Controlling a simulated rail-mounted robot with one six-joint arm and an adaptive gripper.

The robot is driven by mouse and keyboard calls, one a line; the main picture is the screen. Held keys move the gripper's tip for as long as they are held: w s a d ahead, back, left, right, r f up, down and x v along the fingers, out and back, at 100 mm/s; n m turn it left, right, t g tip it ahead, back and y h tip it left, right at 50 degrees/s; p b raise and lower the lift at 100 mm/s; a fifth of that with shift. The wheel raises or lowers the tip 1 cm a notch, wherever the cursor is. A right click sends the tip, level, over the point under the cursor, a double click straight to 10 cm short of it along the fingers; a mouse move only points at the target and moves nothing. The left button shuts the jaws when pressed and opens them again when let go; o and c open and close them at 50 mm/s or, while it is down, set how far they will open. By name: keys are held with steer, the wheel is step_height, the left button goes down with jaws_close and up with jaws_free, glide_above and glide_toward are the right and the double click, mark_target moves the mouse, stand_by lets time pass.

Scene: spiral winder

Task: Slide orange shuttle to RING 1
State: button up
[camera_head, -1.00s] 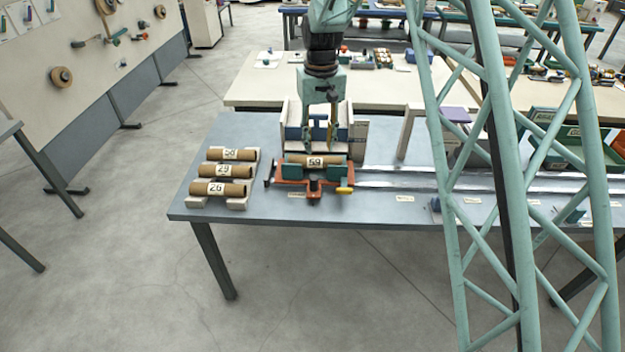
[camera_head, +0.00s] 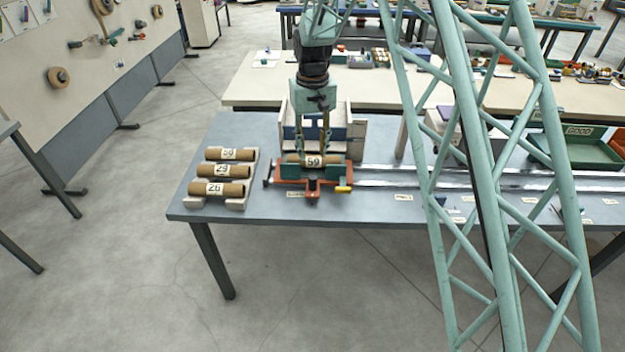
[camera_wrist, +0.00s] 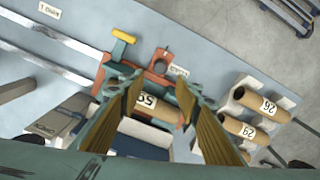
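The orange shuttle (camera_head: 312,184) sits at the left end of the metal rails (camera_head: 385,180), with a yellow knob (camera_head: 343,189) at its right side. It also shows in the wrist view (camera_wrist: 158,66). A brown cardboard tube marked 59 (camera_head: 328,159) lies in its teal cradle. My gripper (camera_head: 315,153) is directly above the shuttle, pointing down. In the wrist view my gripper (camera_wrist: 158,86) is open, with its fingers apart on either side of the tube. Whether they touch it I cannot tell.
Brown tubes, two marked 26 (camera_head: 216,188) and 29 (camera_head: 219,170), rest on a pale rack (camera_head: 237,203) left of the shuttle. A blue and white box (camera_head: 340,132) stands behind it. A green tray (camera_head: 575,150) is at the right.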

mark_target(313, 177)
step_height(313, 177, down, 13)
steer(key=shift+r+b, duration=0.1)
steer(key=shift+b, duration=0.3)
stand_by(0.4)
steer(key=shift+c, duration=0.4)
jaws_close()
